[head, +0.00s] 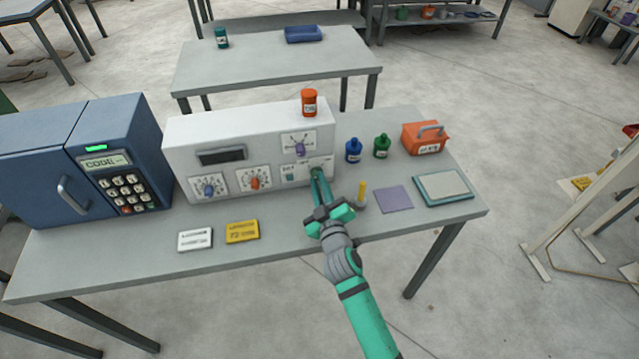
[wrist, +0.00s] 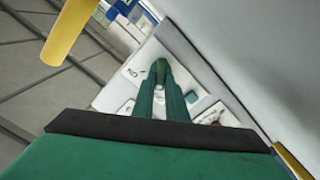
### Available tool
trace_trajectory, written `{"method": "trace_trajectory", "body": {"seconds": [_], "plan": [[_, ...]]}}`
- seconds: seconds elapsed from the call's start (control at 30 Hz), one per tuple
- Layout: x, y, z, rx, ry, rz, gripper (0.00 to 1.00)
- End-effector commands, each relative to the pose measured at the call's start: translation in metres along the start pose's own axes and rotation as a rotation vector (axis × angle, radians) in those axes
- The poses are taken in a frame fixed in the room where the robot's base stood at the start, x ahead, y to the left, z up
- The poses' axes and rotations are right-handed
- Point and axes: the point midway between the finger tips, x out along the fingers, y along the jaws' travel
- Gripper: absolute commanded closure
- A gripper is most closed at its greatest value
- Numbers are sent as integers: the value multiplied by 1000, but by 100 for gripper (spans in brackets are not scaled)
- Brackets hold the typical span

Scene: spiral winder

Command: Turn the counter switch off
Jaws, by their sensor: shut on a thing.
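The white winder box (head: 245,125) stands on the grey table. It carries a dark display window (head: 222,156) and dial plates with blue, orange and purple knobs. At its lower right front is a small switch plate (head: 300,163) with a teal square (head: 290,176) on its left side. My gripper (head: 316,173) reaches to the right part of this plate, its two green fingers close together on the switch there. The fingers also show in the wrist view (wrist: 160,70), against the white plate (wrist: 136,75). The switch itself is mostly hidden between the fingertips, so its position cannot be read.
An orange jar (head: 309,102) stands on the box. Right of it are blue (head: 353,151) and green (head: 381,147) bottles and an orange case (head: 424,138). A yellow upright peg (head: 361,192) stands close right of my gripper. A blue safe (head: 118,150) stands left.

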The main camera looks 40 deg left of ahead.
Motion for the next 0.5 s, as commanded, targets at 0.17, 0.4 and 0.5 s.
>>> {"method": "trace_trajectory", "body": {"seconds": [0.17,0.4,0.5], "plan": [[0,-1,0,-58,-1,-1,100],[0,-1,0,-89,-1,-1,100],[0,-1,1,-91,-1,-1,100]]}}
